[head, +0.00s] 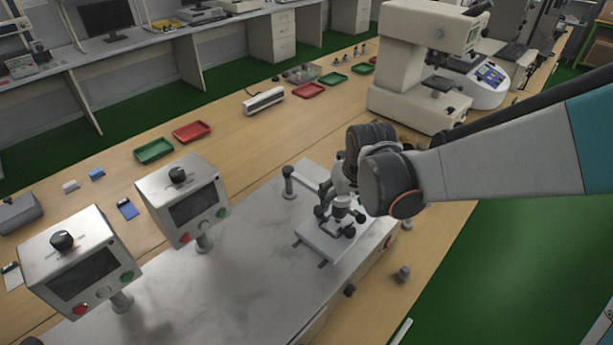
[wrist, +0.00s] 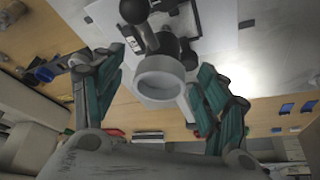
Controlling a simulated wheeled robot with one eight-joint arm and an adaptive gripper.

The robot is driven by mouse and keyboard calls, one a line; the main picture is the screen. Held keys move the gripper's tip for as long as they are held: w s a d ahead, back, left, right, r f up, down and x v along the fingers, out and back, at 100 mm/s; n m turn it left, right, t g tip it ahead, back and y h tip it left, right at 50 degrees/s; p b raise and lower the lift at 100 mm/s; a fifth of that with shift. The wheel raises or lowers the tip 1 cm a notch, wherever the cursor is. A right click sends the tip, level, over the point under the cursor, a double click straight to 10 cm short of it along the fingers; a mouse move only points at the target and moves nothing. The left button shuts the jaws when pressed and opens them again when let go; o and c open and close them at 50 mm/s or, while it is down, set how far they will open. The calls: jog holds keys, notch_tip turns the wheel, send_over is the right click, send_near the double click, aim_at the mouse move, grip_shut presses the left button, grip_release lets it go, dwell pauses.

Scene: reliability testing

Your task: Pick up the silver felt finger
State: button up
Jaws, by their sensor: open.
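My gripper is open; its teal-lined fingers (wrist: 160,85) spread left and right in the wrist view. A pale grey round cup-like part (wrist: 160,76) shows between them, with dark knobs and a dark shaft above it; I see no grip on it. In the head view my arm reaches in from the right and its wrist hides most of the gripper. Below it a silver device with black knobs (head: 341,212) stands on a light plate (head: 322,241). I cannot tell for certain which part is the silver felt finger.
The device stands on a marble-topped slab (head: 240,255) on the wooden bench. Two boxes with screens (head: 184,203) (head: 80,266) stand at left. A large beige machine (head: 415,65) stands behind my wrist. Red (head: 191,132) and green (head: 154,150) trays lie farther back.

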jog(key=shift+a, duration=0.1)
jog(key=c, duration=1.2)
jog(key=shift+r, duration=0.1)
